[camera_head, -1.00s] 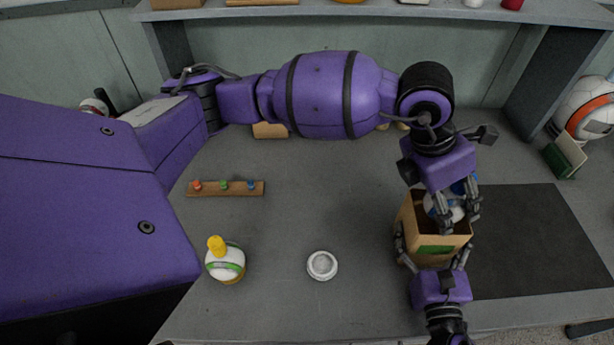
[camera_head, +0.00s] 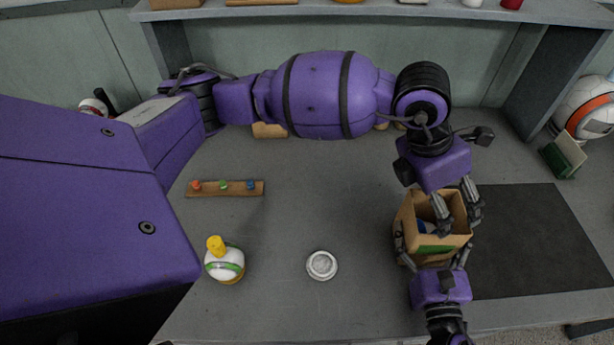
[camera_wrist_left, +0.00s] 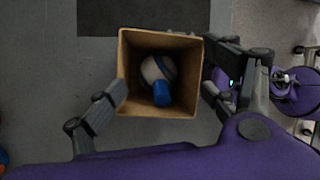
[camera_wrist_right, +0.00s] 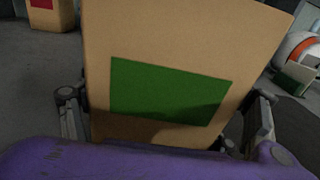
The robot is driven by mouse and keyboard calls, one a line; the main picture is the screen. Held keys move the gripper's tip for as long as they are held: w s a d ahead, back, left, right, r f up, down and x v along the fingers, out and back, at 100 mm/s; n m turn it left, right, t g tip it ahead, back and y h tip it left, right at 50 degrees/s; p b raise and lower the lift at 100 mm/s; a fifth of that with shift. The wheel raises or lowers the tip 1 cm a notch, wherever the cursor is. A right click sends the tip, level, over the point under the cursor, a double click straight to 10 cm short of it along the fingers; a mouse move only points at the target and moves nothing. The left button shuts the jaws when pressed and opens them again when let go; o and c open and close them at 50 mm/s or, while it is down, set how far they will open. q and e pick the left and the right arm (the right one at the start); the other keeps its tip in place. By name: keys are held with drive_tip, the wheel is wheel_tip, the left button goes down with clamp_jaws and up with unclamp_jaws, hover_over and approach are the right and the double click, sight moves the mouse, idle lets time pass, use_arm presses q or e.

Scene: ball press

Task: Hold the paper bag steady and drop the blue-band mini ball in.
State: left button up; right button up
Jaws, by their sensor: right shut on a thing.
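The open-topped tan paper bag (camera_head: 407,222) stands upright at the right of the table; its green label (camera_wrist_right: 170,92) faces me in the right wrist view. My right gripper (camera_head: 433,257) is shut on the bag's lower near part, one finger on each side. The blue-band mini ball (camera_wrist_left: 153,70), white with a blue knob, lies inside the bag in the left wrist view. In the head view only a bit of it shows past the fingers. My left gripper (camera_head: 457,219) is open and empty over the bag's mouth, its fingers wide apart.
A green-banded white ball with a yellow knob (camera_head: 225,262) stands at the front left. A small white round dish (camera_head: 321,265) lies in the middle. A wooden strip with coloured pegs (camera_head: 225,189) lies behind. A dark mat (camera_head: 540,240) is right of the bag.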

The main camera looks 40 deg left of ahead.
use_arm(q)
drive_tip(key=v, duration=1.1)
drive_tip(key=shift+r, duration=0.15)
use_arm(e)
drive_tip(key=shift+f, duration=0.1)
drive_tip(key=o, duration=1.1)
drive_tip(key=v, duration=1.2)
drive_tip(key=shift+s, duration=0.1)
